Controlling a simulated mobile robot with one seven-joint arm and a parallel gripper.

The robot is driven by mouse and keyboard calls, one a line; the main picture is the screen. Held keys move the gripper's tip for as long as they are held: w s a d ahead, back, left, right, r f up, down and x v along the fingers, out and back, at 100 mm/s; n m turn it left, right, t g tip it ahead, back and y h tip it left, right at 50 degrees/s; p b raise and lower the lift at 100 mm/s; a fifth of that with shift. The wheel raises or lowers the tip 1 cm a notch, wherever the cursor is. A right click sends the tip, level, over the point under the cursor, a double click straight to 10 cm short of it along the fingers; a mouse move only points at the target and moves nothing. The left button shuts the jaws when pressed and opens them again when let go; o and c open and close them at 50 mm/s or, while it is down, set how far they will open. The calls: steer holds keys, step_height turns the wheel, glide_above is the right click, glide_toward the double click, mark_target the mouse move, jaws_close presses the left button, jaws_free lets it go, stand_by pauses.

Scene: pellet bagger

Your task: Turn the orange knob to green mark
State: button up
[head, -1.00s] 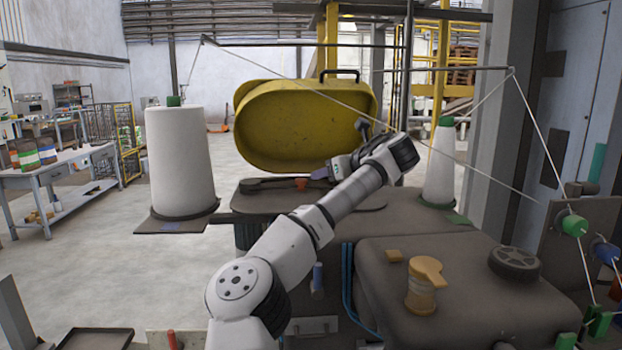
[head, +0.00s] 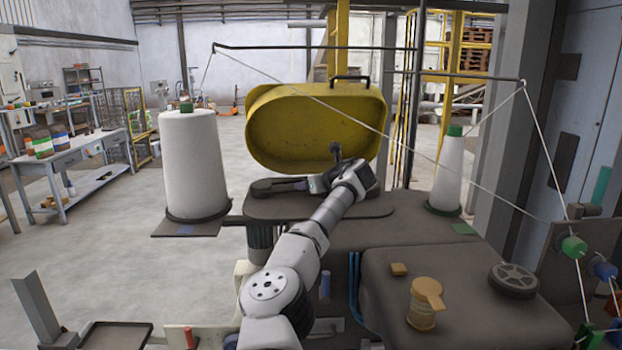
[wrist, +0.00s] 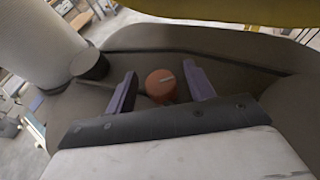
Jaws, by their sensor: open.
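The orange knob (wrist: 161,86) stands on the dark machine top in the wrist view, with a pale pointer line on its upper face. My gripper (wrist: 160,72) is open, with one purple finger on the left of the knob and one on the right. Gaps show between the knob and both fingers. In the head view my gripper (head: 303,186) is low over the machine top (head: 270,208), and the knob is hidden there behind my gripper and wrist. I cannot make out a green mark by the knob in either view.
A raised yellow cover (head: 315,128) stands just behind my gripper. A large white thread cone (head: 190,165) is at left and a smaller cone (head: 448,180) at right, with threads crossing above. An amber jar (head: 424,305) and a black handwheel (head: 513,281) are at front right.

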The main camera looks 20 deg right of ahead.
steer(key=shift+w, duration=0.15)
steer(key=shift+c, duration=0.2)
steer(key=c, duration=0.9)
steer(key=shift+f, duration=0.1)
steer(key=shift+c, duration=0.2)
steer(key=shift+b, duration=0.5)
